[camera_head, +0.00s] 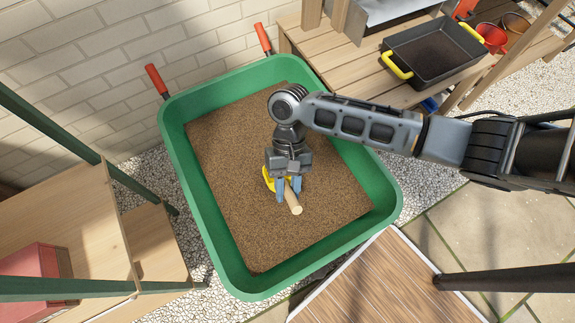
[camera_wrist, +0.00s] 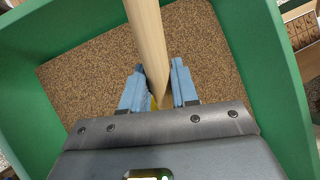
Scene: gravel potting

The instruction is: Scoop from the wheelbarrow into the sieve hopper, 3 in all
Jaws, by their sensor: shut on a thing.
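The green wheelbarrow (camera_head: 205,200) is filled with brown gravel (camera_head: 235,150). Its green wall also surrounds the gravel in the wrist view (camera_wrist: 268,60). My gripper (camera_head: 288,192) is over the gravel near the middle of the wheelbarrow. It is shut on the pale wooden handle (camera_head: 295,205) of a scoop; the handle also shows between the blue fingers in the wrist view (camera_wrist: 148,45). A yellow part of the scoop (camera_head: 267,179) shows beside the gripper; most of it is hidden, so I cannot tell its load. I cannot clearly identify the sieve hopper; a grey metal piece (camera_head: 385,10) is cut off at the top.
A black tray with yellow handles (camera_head: 435,55) stands on the wooden bench (camera_head: 345,65) at upper right. Wooden shelves with a red box (camera_head: 35,268) are at left. A wooden deck (camera_head: 385,285) lies at the front.

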